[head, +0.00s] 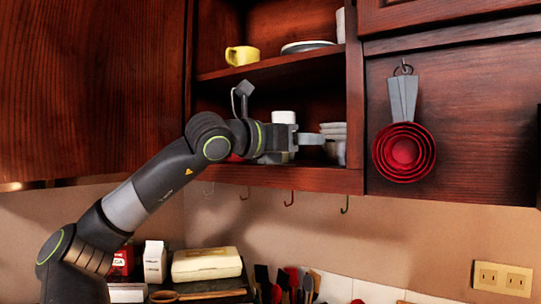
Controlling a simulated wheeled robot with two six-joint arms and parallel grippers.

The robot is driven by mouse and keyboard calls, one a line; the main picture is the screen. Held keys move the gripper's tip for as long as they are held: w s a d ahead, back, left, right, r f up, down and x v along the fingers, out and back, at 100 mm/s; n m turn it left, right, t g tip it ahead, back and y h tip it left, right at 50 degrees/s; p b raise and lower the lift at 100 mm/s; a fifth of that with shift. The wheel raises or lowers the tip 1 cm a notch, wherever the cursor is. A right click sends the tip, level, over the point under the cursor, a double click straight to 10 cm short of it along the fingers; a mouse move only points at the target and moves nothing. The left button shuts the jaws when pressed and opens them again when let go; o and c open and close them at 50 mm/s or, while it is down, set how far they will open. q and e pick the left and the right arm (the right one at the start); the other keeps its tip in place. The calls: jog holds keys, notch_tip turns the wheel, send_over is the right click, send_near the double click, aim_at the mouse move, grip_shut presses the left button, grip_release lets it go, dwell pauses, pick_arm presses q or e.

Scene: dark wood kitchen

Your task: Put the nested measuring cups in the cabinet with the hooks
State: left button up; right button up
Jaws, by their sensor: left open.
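The nested measuring cups (404,152) are red with a grey handle. They hang by the handle from a dark hook (403,68) on the wooden panel at the right. The open cabinet (275,177) stands in the middle, with small hooks (289,199) along its underside. My left gripper (318,139) is open at the cabinet's lower shelf, pointing right, to the left of the measuring cups and apart from them. I see nothing held in it. My right gripper is out of the picture.
A yellow mug (242,55) and plates (306,47) stand on the upper shelf. Stacked bowls (335,128) and a white cup (283,117) stand on the lower shelf close to my left gripper. The cabinet's right post (354,110) separates the opening from the measuring cups. Cartons and utensils crowd the counter below.

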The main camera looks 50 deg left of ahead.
pick_arm(q)
jog(key=s+b, duration=0.5)
jog(key=s, duration=0.3)
jog(key=shift+a+b, duration=0.35)
jog(key=shift+a, duration=0.05)
